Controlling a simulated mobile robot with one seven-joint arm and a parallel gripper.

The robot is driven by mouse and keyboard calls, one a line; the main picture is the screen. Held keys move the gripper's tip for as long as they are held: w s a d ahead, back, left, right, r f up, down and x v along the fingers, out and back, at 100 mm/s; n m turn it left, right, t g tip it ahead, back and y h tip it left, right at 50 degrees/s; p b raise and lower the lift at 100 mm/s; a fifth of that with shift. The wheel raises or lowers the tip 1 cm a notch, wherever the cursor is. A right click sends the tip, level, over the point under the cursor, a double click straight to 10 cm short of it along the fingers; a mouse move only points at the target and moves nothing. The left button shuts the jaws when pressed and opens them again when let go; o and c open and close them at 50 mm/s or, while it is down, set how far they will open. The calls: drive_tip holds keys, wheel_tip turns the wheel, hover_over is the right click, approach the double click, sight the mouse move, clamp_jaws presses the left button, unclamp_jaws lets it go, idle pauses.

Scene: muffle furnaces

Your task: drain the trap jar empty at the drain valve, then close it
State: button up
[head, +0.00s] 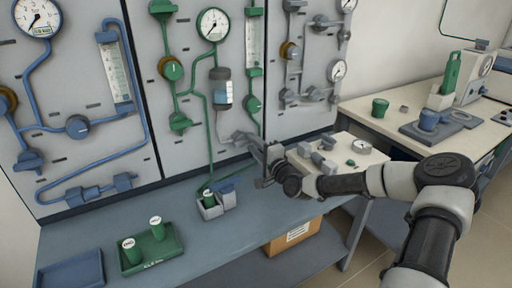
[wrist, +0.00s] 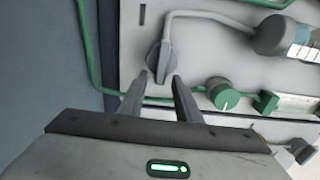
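The trap jar (head: 222,90) hangs on the middle wall panel below a round gauge, with a grey cap and a blue-grey lower part. It shows at the upper right of the wrist view (wrist: 303,42). A grey pipe runs from it to a grey lever handle (wrist: 158,58), apparently the drain valve. My gripper (wrist: 160,80) is open and empty, with the handle just ahead of and between its fingertips; contact cannot be told. In the head view my gripper (head: 264,168) is at the panel's lower right, partly covering the valve area. The liquid level is unclear.
A green cup (head: 208,199) stands in a grey holder on the bench below the jar. A green tray (head: 152,262) with two labelled cups and a blue tray (head: 70,276) lie at left. A side table (head: 405,140) with equipment stands at right. Green tubing crosses near my fingers.

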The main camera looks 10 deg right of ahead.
drive_tip(key=p+v, duration=0.2)
drive_tip(key=v, duration=1.5)
drive_tip(key=shift+s+p, duration=0.2)
drive_tip(key=shift+p, duration=0.2)
